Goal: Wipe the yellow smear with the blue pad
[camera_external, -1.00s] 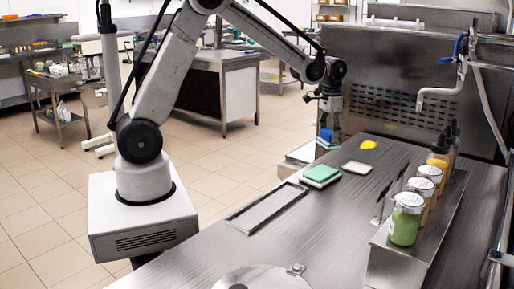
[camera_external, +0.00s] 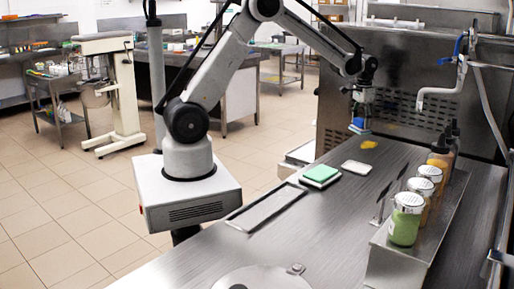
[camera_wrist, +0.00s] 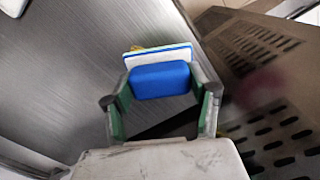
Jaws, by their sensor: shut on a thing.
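My gripper (camera_external: 362,110) is shut on the blue pad (camera_external: 357,124), with its fingers on both sides of the pad's blue block. In the wrist view, the blue pad (camera_wrist: 160,80) sits between the fingertips of my gripper (camera_wrist: 160,105), with a paler layer beyond the block. The yellow smear (camera_external: 369,144) lies on the steel counter, just below and right of the pad in the external view. In the wrist view, a little of the yellow smear (camera_wrist: 136,48) shows past the pad's far edge; the rest is hidden. I cannot tell whether the pad touches the counter.
A green pad (camera_external: 321,172) lies on a white base, left of an empty white tray (camera_external: 356,167). A rack (camera_external: 420,240) with several jars and bottles lines the right side. A perforated steel panel (camera_external: 400,115) stands behind.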

